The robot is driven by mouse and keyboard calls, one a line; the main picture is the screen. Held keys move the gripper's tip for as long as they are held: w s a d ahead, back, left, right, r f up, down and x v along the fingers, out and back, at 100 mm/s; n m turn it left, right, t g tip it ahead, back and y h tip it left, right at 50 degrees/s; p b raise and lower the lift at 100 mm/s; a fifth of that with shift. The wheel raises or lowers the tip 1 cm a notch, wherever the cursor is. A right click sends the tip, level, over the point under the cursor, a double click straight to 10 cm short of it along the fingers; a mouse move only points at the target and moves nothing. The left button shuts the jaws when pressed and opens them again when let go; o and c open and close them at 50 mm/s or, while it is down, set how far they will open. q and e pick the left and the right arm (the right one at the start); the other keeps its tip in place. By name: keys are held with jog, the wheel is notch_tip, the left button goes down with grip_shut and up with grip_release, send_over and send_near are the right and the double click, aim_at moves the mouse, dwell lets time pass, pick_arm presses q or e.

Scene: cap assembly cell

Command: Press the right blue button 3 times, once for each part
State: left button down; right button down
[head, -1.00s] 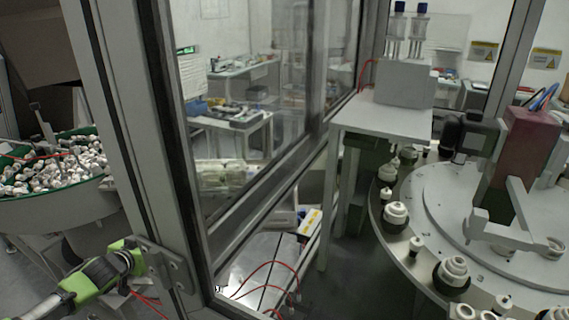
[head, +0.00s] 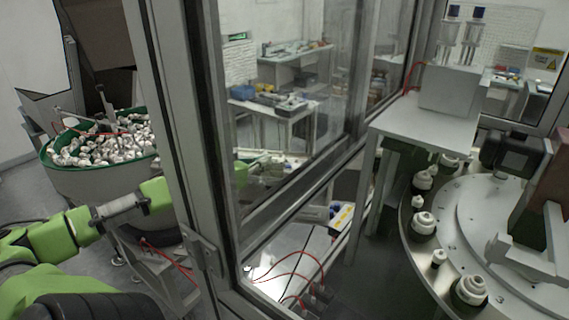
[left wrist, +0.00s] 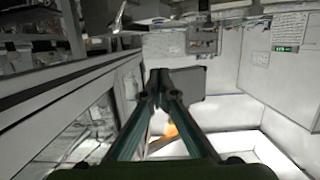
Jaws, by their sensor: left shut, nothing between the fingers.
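I cannot make out a blue button in either view. My left arm comes in from the left in the head view, and its green end (head: 155,195) reaches the cell's grey frame post (head: 185,150). The gripper beyond it is hidden or too merged with the post to make out there. In the left wrist view my left gripper (left wrist: 160,88) has its two fingers together at the tips, with nothing between them. My right gripper is in neither view.
A green-rimmed bowl (head: 52,160) full of small white parts stands at the left. A grey plate (head: 203,257) is fixed to the post. Red cables (head: 300,256) run low down.

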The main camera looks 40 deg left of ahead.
pick_arm(q)
jog(key=w+a+f+b, duration=0.1)
jog(key=w+f+b, duration=0.1)
jog(key=w+f, duration=0.4)
jog(key=x, duration=0.3)
jog(key=shift+w+b, duration=0.35)
dwell(0.9)
